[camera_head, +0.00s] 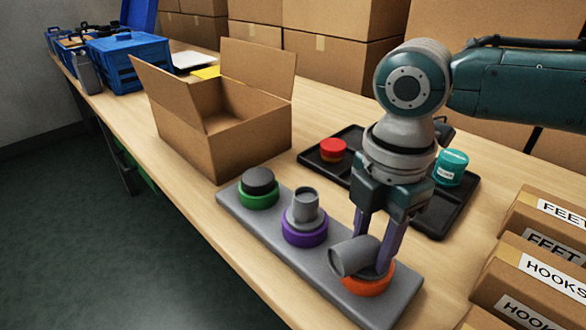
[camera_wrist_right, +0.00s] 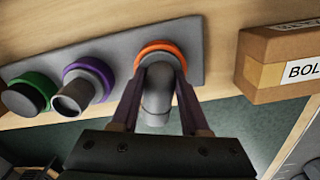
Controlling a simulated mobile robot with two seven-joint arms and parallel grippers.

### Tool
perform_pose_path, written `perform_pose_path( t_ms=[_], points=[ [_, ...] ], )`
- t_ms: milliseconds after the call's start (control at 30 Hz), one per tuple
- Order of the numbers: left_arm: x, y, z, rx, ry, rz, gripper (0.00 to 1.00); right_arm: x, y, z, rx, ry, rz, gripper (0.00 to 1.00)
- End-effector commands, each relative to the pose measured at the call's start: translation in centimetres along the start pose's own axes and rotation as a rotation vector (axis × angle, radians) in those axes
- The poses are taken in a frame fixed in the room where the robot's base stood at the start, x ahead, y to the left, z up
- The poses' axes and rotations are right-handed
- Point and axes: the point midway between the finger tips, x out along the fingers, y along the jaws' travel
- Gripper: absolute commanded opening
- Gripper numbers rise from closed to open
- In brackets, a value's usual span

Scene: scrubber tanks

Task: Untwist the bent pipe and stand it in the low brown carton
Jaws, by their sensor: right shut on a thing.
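The bent pipe (camera_head: 352,257) is a grey elbow seated at the orange ring (camera_head: 368,283) on the near end of a grey base plate (camera_head: 334,277). Its open mouth points left in the head view. My right gripper (camera_head: 375,252) comes down from above and is shut on the pipe, one finger on each side; the wrist view shows the bent pipe (camera_wrist_right: 157,98) between the fingers. The low brown carton (camera_head: 250,145) stands open behind the plate, flaps up; its floor is hidden. My left gripper is not in view.
The plate also carries a grey pipe on a purple ring (camera_head: 305,232) and a dark cap on a green ring (camera_head: 259,198). A black tray (camera_head: 456,215) holds a red-lidded and a teal jar. Labelled boxes (camera_head: 545,235) stand at right, blue crates (camera_head: 130,62) at far left.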

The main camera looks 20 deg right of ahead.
Motion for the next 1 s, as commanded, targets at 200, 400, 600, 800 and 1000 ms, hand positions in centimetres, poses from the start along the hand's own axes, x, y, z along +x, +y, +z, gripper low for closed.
perform_pose_path(
  t_ms=[200, 400, 600, 800, 1000],
  points=[
    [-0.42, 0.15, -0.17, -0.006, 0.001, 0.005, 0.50, 0.73, -0.34, 0.30, -0.101, -0.011, -0.006, 0.00],
    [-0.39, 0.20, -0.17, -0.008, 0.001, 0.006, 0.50, 0.86, -0.34, 0.30, -0.123, -0.011, -0.006, 0.00],
    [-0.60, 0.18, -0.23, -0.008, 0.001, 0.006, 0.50, 0.77, -0.35, 0.30, -0.145, -0.011, -0.007, 0.00],
    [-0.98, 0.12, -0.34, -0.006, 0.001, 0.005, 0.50, 0.79, -0.33, 0.30, -0.243, -0.011, -0.007, 0.00],
    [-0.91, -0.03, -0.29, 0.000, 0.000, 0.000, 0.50, 0.87, -0.33, 0.29, -0.251, -0.011, -0.007, 0.00]
  ],
)
